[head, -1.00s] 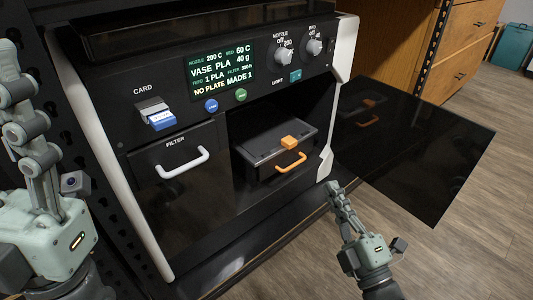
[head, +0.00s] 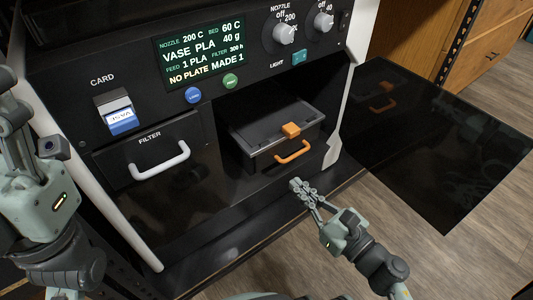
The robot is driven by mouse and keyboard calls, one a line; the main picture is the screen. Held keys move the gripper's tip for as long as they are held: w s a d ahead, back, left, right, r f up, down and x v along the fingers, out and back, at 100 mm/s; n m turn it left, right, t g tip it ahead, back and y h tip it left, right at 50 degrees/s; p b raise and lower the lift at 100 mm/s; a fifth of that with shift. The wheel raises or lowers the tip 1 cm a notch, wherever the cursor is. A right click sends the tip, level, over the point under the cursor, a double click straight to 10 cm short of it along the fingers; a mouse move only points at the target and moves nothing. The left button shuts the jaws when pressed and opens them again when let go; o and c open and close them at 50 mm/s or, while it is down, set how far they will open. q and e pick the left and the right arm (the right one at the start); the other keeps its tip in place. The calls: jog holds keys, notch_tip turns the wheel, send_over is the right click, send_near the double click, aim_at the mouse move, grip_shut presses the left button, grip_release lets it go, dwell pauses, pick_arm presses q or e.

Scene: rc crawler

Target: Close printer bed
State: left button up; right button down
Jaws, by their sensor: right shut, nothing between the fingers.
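The printer bed is a dark grey tray (head: 262,128) with an orange latch block (head: 291,130) and an orange handle (head: 293,152). It sits in the open bay at the printer's lower right, its front end toward me. How far it sticks out is hard to tell. My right gripper (head: 297,187) is shut and empty, its fingertips just below the orange handle in the picture and apart from it. My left gripper (head: 14,120) is at the left edge, partly cut off; its jaw state is unclear.
A dark glossy door panel (head: 450,150) stands open to the right of the bay. The filter drawer (head: 125,158) with a white handle (head: 160,163) is left of the bay. Above are a card slot (head: 115,115), a screen (head: 200,55) and knobs. Wooden floor lies at lower right.

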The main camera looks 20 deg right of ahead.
jog(key=p, duration=0.1)
send_near(257, 145)
jog(key=x, duration=0.5)
jog(key=shift+f, duration=0.2)
jog(key=shift+w, duration=0.1)
jog(key=x, duration=0.4)
jog(key=shift+w+a, duration=0.1)
jog(key=shift+w, duration=0.1)
jog(key=shift+r, duration=0.15)
